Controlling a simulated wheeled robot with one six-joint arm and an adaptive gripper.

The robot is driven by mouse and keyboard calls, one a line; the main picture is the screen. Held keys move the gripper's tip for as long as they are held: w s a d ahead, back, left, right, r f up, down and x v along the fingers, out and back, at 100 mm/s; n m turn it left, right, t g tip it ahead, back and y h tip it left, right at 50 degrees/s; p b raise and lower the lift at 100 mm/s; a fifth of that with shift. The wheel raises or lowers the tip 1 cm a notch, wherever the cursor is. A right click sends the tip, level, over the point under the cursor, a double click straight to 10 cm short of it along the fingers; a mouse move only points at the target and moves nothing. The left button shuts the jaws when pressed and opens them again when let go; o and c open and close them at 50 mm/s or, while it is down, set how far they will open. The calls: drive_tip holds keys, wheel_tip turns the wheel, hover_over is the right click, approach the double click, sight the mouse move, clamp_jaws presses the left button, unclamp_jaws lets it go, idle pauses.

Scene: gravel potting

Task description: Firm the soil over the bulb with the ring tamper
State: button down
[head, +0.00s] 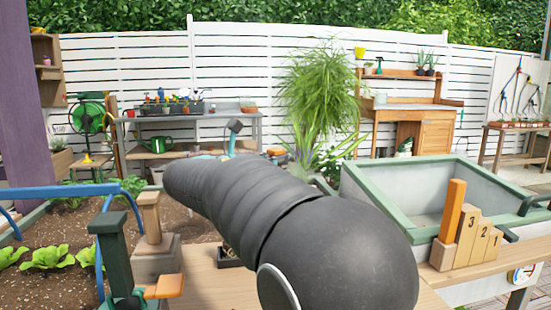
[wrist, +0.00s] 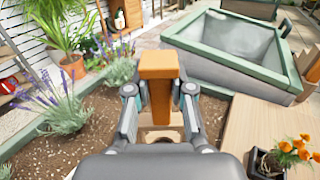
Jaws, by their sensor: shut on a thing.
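In the wrist view, my gripper (wrist: 160,95) is shut on an upright orange-brown block-like handle (wrist: 159,68), which I take for the ring tamper. A finger presses on each side of it. A pale wooden part shows low between the fingers, but its shape is mostly hidden by my gripper. Brown soil (wrist: 60,150) fills a bed on the left in the wrist view and also shows at the left in the head view (head: 60,222). I see no bulb. In the head view, my arm hides my gripper and the tamper.
A green-rimmed trough (head: 372,192) stands right. Numbered wooden steps (head: 468,240) with an orange upright stand before it. A dark green post (head: 113,245) and wooden post (head: 151,220) stand left. A potted orange flower (wrist: 290,150) sits on the wooden top (wrist: 238,122).

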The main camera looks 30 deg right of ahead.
drive_tip(key=shift+r+p, duration=2.95)
drive_tip(key=shift+r, duration=2.05)
